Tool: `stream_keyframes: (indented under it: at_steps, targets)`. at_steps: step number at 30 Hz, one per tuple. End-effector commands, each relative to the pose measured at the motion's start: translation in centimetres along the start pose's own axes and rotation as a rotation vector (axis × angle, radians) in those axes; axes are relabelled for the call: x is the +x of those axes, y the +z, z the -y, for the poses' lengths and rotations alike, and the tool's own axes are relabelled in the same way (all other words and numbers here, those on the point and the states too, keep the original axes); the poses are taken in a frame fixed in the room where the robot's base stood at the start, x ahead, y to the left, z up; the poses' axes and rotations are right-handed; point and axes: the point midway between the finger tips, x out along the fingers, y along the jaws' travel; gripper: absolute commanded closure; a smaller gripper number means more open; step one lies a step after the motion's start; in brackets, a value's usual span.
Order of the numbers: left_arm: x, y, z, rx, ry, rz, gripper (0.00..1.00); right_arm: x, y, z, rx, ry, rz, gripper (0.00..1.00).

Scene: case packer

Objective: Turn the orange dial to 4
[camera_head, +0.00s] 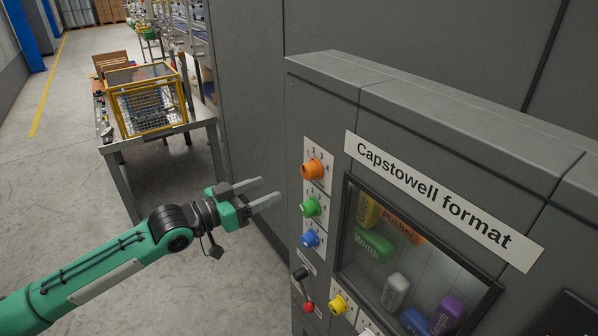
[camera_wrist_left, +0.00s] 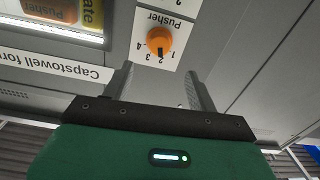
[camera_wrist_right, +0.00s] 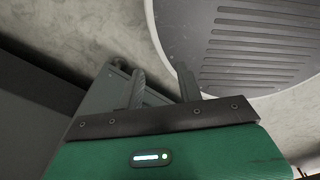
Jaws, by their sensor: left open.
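The orange dial (camera_head: 313,169) is the top knob in a column on the grey panel's left face. In the left wrist view the orange dial (camera_wrist_left: 159,41) sits on a white plate marked Pusher, with numbers 1 to 4. Its dark pointer mark appears to face about the 2. My left gripper (camera_head: 270,192) is open and empty, left of the dial column and apart from it. In the left wrist view the dial lies just beyond the gap between the fingertips (camera_wrist_left: 159,70). My right gripper (camera_wrist_right: 160,69) is open and empty, outside the head view.
A green dial (camera_head: 311,207) and a blue dial (camera_head: 310,238) sit below the orange one. A window (camera_head: 440,262) shows coloured labelled parts. A table (camera_head: 205,112) with a yellow cage stands back left.

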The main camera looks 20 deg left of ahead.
Motion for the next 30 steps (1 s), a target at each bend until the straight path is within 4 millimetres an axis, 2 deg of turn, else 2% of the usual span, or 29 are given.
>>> stream_keyframes:
  at_steps: [6,12,18,24,30]
  targets:
    - [3.4,-0.6,-0.1,-0.001,0.0,-0.004,0.41,-1.8,-1.4,-0.9,-0.002,0.009,-0.016,0.64]
    - [6.7,-0.5,-0.1,-0.002,0.0,-0.001,0.41,-3.1,-1.4,-1.1,-0.001,0.012,-0.016,0.64]
    - [9.2,-0.2,-0.1,0.0,0.0,0.0,0.41,-4.1,-1.2,-1.2,-0.001,0.012,-0.013,0.64]
    - [10.1,-0.1,0.0,0.001,0.0,0.001,0.41,-4.3,-1.2,-1.1,-0.001,0.012,-0.011,0.64]
    - [10.1,0.0,-0.1,0.001,0.001,0.001,0.41,-4.2,-1.1,-1.1,-0.001,0.012,-0.011,0.64]
